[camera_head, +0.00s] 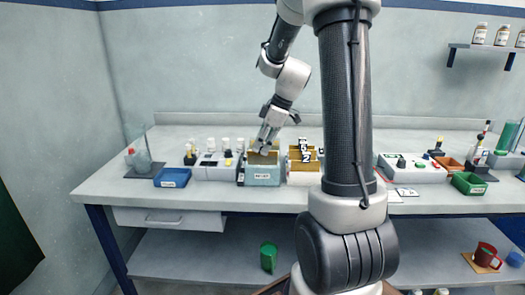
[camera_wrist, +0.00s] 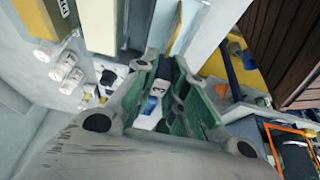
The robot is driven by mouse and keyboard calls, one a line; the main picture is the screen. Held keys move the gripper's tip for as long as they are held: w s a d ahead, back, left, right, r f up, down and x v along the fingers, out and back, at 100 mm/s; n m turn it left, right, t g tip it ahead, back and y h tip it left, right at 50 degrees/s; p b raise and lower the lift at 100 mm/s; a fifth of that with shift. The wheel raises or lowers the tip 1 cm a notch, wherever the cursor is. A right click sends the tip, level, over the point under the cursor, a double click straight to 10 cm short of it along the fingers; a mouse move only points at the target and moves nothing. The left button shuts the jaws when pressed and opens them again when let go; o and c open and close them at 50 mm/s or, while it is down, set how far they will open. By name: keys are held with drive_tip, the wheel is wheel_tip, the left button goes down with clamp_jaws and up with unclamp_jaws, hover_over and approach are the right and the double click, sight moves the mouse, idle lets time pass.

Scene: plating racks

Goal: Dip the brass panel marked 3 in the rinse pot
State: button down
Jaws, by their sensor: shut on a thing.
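My gripper (camera_head: 265,148) points down over a pale blue-green pot (camera_head: 263,178) with a white label too small to read. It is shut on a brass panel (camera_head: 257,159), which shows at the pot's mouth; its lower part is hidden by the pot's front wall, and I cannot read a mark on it. How deep it hangs is unclear. In the wrist view, the green finger pads of my gripper (camera_wrist: 172,85) show close up. More brass panels with black-and-white number marks (camera_head: 304,155) stand in a rack just right of the pot.
A white unit with several bottles (camera_head: 214,165) stands left of the pot, with a blue tray (camera_head: 172,178) beyond it. At the right are a white unit (camera_head: 410,168), a green bin (camera_head: 468,183) and a brown bin (camera_head: 450,164). The bench front (camera_head: 120,185) is clear at the left.

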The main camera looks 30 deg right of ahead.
drive_tip(key=shift+r, duration=2.5)
